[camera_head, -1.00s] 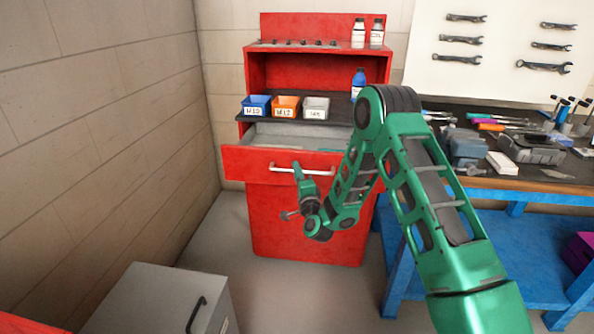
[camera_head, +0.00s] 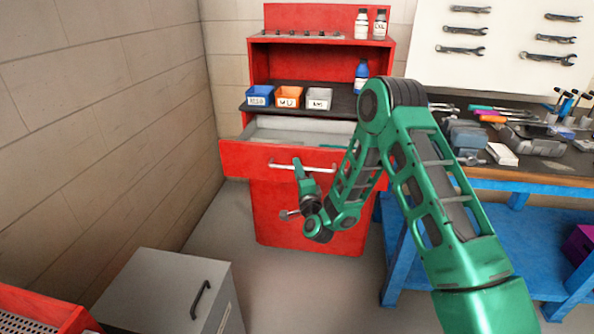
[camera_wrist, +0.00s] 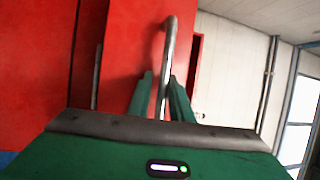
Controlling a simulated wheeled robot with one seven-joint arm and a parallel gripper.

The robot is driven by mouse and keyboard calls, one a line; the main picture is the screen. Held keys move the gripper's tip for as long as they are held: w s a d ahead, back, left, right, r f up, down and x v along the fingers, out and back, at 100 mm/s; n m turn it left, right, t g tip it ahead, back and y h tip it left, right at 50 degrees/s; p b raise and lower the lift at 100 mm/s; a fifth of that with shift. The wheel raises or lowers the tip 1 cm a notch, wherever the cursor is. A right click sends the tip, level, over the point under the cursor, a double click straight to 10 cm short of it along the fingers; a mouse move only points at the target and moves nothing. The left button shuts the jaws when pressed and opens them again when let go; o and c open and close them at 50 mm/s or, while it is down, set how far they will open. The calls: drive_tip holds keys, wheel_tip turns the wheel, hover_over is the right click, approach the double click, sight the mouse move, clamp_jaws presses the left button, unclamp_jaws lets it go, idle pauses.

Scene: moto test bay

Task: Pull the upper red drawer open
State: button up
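The upper red drawer (camera_head: 270,165) stands pulled out of the red cabinet (camera_head: 300,215), with part of its grey inside showing above the front. Its pale bar handle (camera_head: 325,169) runs across the drawer front. My green arm hides the right part of the drawer.
Blue, orange and grey bins (camera_head: 318,98) and a blue bottle (camera_head: 361,75) stand on the cabinet shelf. A blue workbench (camera_head: 480,225) is at the right. A grey cabinet (camera_head: 165,290) stands at the lower left. The floor between is clear.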

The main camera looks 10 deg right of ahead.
drive_tip(key=shift+a+r, duration=0.1)
drive_tip(key=shift+s, duration=0.3)
drive_tip(key=v, duration=1)
